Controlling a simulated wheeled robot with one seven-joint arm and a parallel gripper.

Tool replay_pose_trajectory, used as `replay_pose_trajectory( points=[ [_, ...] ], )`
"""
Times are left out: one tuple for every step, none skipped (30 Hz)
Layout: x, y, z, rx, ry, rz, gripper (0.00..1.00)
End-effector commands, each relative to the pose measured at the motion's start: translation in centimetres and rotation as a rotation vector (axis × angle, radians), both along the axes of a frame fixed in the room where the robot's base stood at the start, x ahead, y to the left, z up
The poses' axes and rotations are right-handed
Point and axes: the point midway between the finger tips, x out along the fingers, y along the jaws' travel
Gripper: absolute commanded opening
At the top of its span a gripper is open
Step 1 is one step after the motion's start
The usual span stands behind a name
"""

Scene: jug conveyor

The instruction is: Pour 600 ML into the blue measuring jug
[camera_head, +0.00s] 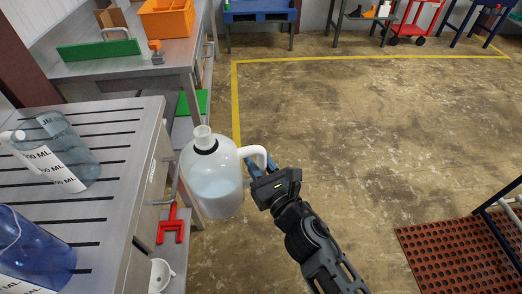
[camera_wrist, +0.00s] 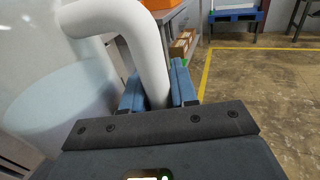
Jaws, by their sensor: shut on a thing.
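A translucent white jug (camera_head: 211,178) with a looped handle is held in the air beside the slatted table, nearly upright. It is partly filled with clear liquid. My gripper (camera_head: 258,168) is shut on its handle. The wrist view shows the handle (camera_wrist: 153,68) passing between the blue-grey fingers (camera_wrist: 158,88). The blue measuring jug (camera_head: 32,250) stands at the bottom left on the slatted table, cut off by the frame edge. A clear measuring jug (camera_head: 62,150) with "ML" labels stands behind it. The lower parts of both labels are hard to read.
The slatted metal table (camera_head: 120,125) has bare room right of the measuring jugs. Below its edge are a red bracket (camera_head: 171,225) and a white cup (camera_head: 161,274). An orange crate (camera_head: 166,18) sits on the back bench. Open floor lies right.

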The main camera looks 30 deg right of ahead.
Motion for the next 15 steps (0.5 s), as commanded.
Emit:
replay_pose_trajectory(
  points=[
    [0.4, 0.2, 0.7, 0.002, -0.007, -0.005, 0.0],
    [0.4, 0.4, 0.7, 0.003, -0.006, -0.004, 0.0],
    [0.5, 0.6, 0.8, 0.002, -0.006, -0.006, 0.0],
    [0.6, 0.8, 1.0, 0.002, -0.006, -0.006, 0.0],
    [0.7, 1.0, 1.0, 0.003, -0.006, -0.006, 0.0],
    [0.7, 1.2, 1.1, 0.004, -0.006, -0.005, 0.0],
    [0.8, 1.3, 1.1, 0.003, -0.005, -0.005, 0.0],
    [0.8, 1.4, 1.2, 0.002, -0.005, -0.006, 0.0],
    [0.9, 1.5, 1.3, 0.003, -0.005, -0.007, 0.0],
    [0.9, 1.6, 1.3, 0.004, -0.005, -0.009, 0.0],
    [1.0, 1.7, 1.4, 0.003, -0.006, -0.009, 0.0],
    [1.0, 2.0, 1.4, 0.003, -0.004, -0.006, 0.0],
    [1.0, 2.1, 1.4, 0.002, -0.004, -0.004, 0.0],
    [1.0, 2.2, 1.5, 0.003, -0.003, -0.004, 0.0],
    [1.0, 2.2, 1.5, 0.004, -0.003, -0.006, 0.0]
  ],
)
